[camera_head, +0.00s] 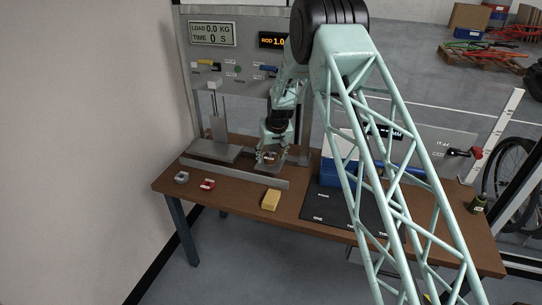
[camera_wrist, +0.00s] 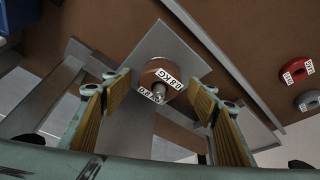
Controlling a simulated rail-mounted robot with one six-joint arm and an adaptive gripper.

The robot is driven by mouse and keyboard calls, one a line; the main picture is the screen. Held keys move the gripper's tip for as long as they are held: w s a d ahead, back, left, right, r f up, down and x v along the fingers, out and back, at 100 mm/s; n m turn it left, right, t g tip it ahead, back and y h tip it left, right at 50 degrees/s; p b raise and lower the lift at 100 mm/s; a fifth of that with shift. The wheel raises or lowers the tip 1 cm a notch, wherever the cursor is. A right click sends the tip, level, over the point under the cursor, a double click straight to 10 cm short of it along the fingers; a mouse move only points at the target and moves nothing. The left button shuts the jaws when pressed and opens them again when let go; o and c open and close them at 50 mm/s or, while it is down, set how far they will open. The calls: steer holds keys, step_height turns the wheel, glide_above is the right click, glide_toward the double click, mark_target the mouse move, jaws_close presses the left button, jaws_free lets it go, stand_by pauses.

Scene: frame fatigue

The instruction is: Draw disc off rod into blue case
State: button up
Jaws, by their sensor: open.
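The disc (camera_wrist: 160,80) is round and brown with white labels, one reading 0.8 KG, and sits around the upright metal rod (camera_wrist: 158,91) on a grey plate (camera_wrist: 188,61). My gripper (camera_wrist: 158,102) is open, with its two yellow-padded fingers on either side of the disc and apart from it. In the head view my gripper (camera_head: 270,156) is low over the rig at the back of the table, and the disc is mostly hidden there. The blue case (camera_head: 328,171) stands to the right on the table, partly hidden behind my arm.
A black mat (camera_head: 318,208) with printed words lies in front of the case. A yellow block (camera_head: 271,200), a red piece (camera_head: 207,184) and a grey piece (camera_head: 182,177) lie near the front left. A long metal bar (camera_head: 235,176) runs before the rig. Display panels stand behind.

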steer(key=shift+c, duration=0.9)
steer(key=c, duration=1.1)
steer(key=o, duration=0.6)
steer(key=c, duration=0.3)
steer(key=shift+c, duration=0.2)
steer(key=shift+r, duration=0.3)
steer(key=shift+r, duration=0.3)
steer(key=shift+w+r+p, duration=0.1)
steer(key=shift+r+p, duration=0.7)
steer(key=shift+r, duration=2.2)
steer(key=shift+r+p, duration=0.4)
steer(key=shift+r, duration=1.35)
